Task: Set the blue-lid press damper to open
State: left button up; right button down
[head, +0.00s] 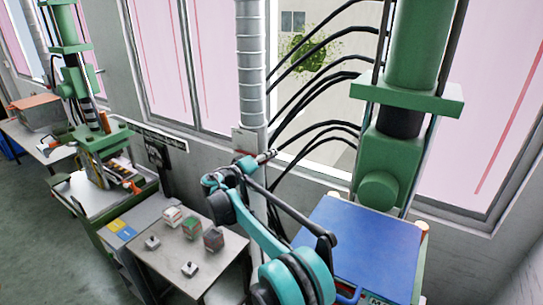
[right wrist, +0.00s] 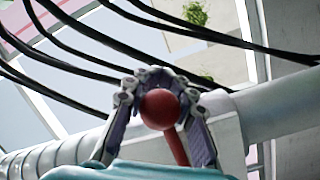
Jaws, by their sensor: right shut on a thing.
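The blue-lid press stands at the right of the head view, its blue lid (head: 365,240) facing up below a green column. A silver duct (head: 252,60) rises left of it. In the right wrist view, a red ball knob (right wrist: 160,106) on a red lever (right wrist: 178,147) sits between the fingers of my right gripper (right wrist: 160,110), which is shut on it. In the head view my right gripper (head: 246,163) is at the lower part of the duct; the knob is hidden there. The lever's open or closed setting cannot be read. My left gripper is not in view.
Black cables (head: 318,75) arch between the duct and the green press column (head: 415,60). A grey table (head: 165,255) with several small blocks stands lower left. Another green press (head: 95,140) stands farther left. Windows line the wall behind.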

notch_tip(320, 180, up, 7)
jog(key=w+a+n+t, duration=0.1)
jog(key=a+n, duration=0.1)
jog(key=n, duration=0.5)
jog(key=shift+w+r+b, duration=0.15)
jog(key=shift+w+b, duration=0.05)
jog(key=shift+b, duration=0.25)
jog(key=shift+t+h, duration=0.3)
jog(key=c, duration=1.2)
grip_release()
